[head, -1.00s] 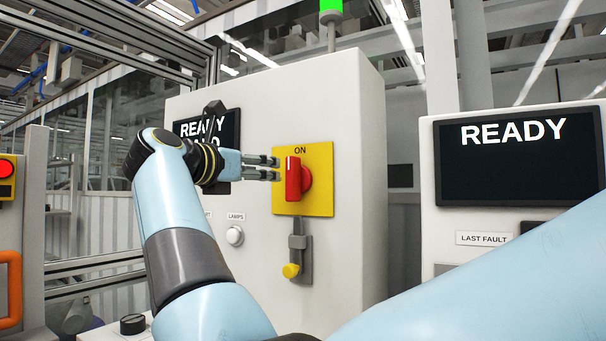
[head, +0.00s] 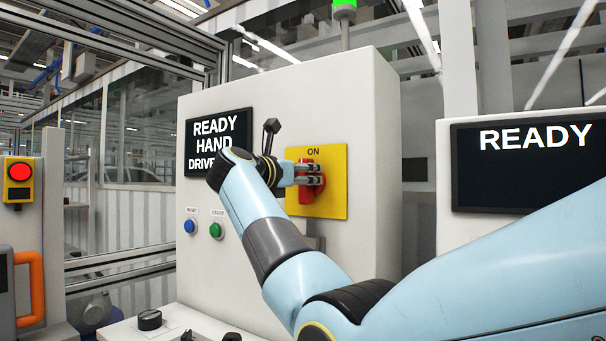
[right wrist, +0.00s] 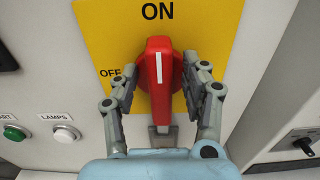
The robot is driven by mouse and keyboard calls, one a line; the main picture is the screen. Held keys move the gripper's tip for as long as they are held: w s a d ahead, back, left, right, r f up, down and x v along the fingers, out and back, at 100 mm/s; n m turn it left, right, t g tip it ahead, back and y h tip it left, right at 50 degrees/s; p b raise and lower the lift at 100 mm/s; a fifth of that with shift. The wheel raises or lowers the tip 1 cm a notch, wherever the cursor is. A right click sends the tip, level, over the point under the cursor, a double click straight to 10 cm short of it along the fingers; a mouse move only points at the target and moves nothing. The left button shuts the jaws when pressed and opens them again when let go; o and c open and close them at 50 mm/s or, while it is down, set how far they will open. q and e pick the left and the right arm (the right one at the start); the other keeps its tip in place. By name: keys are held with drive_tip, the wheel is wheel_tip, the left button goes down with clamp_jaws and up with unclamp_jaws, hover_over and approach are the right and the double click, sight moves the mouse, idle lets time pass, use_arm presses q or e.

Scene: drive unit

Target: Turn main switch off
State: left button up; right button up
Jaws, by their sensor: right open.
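The main switch is a red rotary handle (head: 306,186) on a yellow plate (head: 332,205) on the white cabinet. In the right wrist view the red handle (right wrist: 157,75) stands upright, its white mark pointing up at ON; OFF is printed to the left on the yellow plate (right wrist: 205,25). My right gripper (head: 318,174) is at the handle in the head view. In the right wrist view my right gripper (right wrist: 160,85) is open, one finger on each side of the handle. I cannot tell whether the fingers touch it. My left gripper is not in view.
A screen (head: 218,135) on the cabinet reads READY HAND. Blue (head: 190,227) and green (head: 215,231) buttons sit below it. A second READY screen (head: 520,170) stands right. An orange handle (head: 37,290) is at left. A grey hasp (right wrist: 161,137) hangs below the switch.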

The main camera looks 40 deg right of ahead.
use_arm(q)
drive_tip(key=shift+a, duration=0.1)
use_arm(e)
clamp_jaws()
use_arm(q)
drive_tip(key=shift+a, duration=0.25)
